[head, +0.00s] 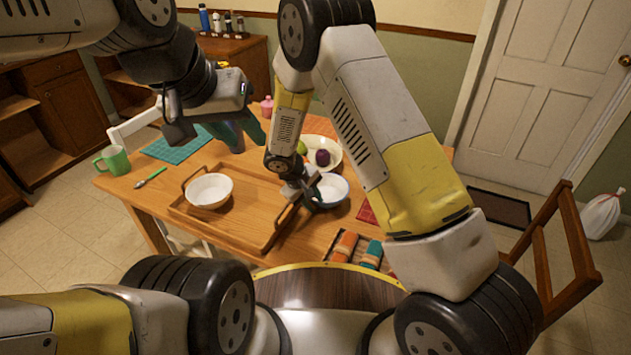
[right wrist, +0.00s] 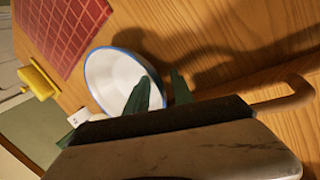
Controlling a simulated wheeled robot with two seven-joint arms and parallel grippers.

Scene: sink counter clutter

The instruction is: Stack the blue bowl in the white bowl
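The blue bowl (head: 334,188), white inside with a blue rim, stands upright on the table right of the wooden tray. It also shows in the right wrist view (right wrist: 110,75). The white bowl (head: 208,191) sits upright on the left part of the tray (head: 237,232). My right gripper (head: 309,198) is at the blue bowl's near-left rim. In the right wrist view its green fingers (right wrist: 158,93) stand apart, one over the bowl's inside and one outside the rim; contact is unclear. My left gripper (head: 240,135) is open and empty above the table's far side.
A plate with fruit (head: 325,145) stands behind the blue bowl. A box with rolled cloths (head: 358,250) is at the near right. The tray has raised handles and free room beside the white bowl.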

